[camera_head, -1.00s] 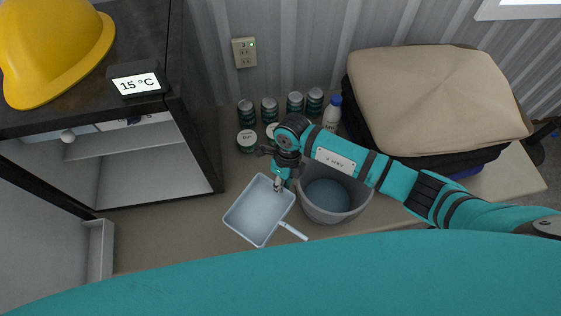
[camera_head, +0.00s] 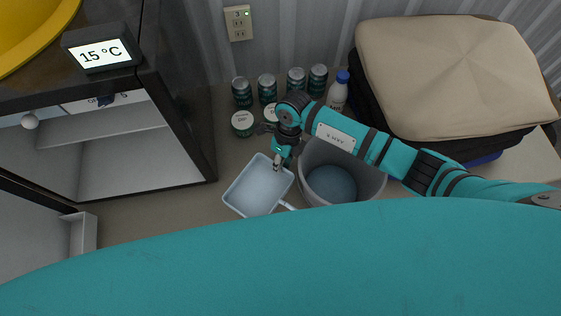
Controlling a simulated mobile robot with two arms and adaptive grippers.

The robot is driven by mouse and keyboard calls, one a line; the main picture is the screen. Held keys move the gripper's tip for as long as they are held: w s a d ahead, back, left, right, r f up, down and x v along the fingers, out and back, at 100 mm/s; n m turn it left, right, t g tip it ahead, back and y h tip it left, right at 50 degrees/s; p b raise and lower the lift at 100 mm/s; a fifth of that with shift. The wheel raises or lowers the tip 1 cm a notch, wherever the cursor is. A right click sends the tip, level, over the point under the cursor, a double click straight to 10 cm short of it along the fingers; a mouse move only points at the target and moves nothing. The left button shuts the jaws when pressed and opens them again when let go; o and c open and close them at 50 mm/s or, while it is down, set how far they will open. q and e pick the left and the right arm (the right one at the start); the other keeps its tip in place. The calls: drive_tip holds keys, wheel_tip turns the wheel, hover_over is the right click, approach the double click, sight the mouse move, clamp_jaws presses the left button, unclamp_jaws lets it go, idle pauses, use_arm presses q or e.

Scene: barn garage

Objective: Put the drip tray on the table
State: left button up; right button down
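A pale blue-grey tray with a handle (camera_head: 250,190), which looks like the drip tray, lies flat on or just above the brown table (camera_head: 150,215), left of a grey bin. Its handle points to the lower right and is partly hidden by my teal body. My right gripper (camera_head: 277,167) points down at the tray's upper right rim. Its fingertips overlap the rim, too small to tell whether they pinch it. My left gripper is not in view.
An open fridge (camera_head: 190,130) with a temperature display (camera_head: 103,50) stands at left. The grey bin (camera_head: 335,185) is just right of the tray. Several cans (camera_head: 267,88) and a bottle (camera_head: 338,92) stand behind. A beige-topped bag (camera_head: 455,75) is at right.

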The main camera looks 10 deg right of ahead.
drive_tip(key=shift+b+x, duration=0.6)
drive_tip(key=shift+x, duration=0.25)
wheel_tip(320, 180, down, 5)
drive_tip(key=b, duration=0.3)
drive_tip(key=shift+d+r, duration=0.15)
drive_tip(key=shift+f+b, duration=0.55)
drive_tip(key=shift+b, duration=0.15)
drive_tip(key=c, duration=2)
unclamp_jaws()
drive_tip(key=o, duration=0.6)
